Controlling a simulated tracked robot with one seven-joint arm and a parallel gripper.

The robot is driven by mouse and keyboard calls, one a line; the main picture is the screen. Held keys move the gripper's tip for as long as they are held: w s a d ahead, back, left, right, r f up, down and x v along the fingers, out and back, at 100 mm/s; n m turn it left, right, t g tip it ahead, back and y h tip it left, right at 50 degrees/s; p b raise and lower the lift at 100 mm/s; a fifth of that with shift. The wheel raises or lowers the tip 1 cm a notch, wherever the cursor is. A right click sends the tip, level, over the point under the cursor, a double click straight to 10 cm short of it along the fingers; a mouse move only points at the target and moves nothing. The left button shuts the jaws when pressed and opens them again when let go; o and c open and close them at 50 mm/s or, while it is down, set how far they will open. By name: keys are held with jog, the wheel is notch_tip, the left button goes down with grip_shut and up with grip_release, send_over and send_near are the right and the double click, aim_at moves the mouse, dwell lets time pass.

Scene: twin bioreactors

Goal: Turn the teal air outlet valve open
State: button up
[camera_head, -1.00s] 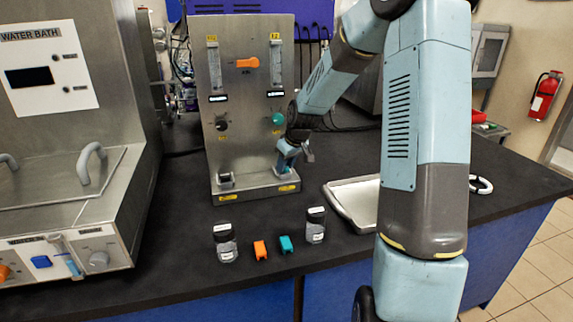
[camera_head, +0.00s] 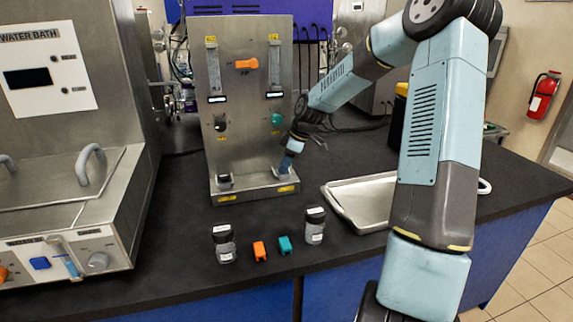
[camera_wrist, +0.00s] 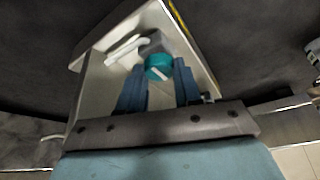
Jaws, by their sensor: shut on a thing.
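A round teal valve knob (camera_wrist: 157,65) with a white pointer line sits on a grey body at the base of the steel panel in the wrist view. My gripper (camera_wrist: 159,75) has one blue finger on each side of the knob and is shut on it. In the head view my gripper (camera_head: 286,165) reaches down to the right side of the panel's base and hides this knob. The white line lies slanted in the wrist view. Another teal knob (camera_head: 277,118) shows higher on the panel, clear of my gripper.
The steel panel (camera_head: 240,140) also bears an orange handle (camera_head: 247,64) and a black knob (camera_head: 220,123). A grey tray (camera_head: 345,212) lies to the right. Two dark-capped bottles, an orange block (camera_head: 259,251) and a teal block (camera_head: 285,245) stand in front.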

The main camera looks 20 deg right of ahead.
jog(key=shift+d, duration=0.1)
dwell(0.3)
jog(key=o, duration=1)
jog(key=shift+o, duration=0.2)
jog(key=shift+r, duration=0.1)
jog(key=v, duration=1.3)
jog(key=shift+r, duration=0.25)
jog(key=shift+d, duration=0.1)
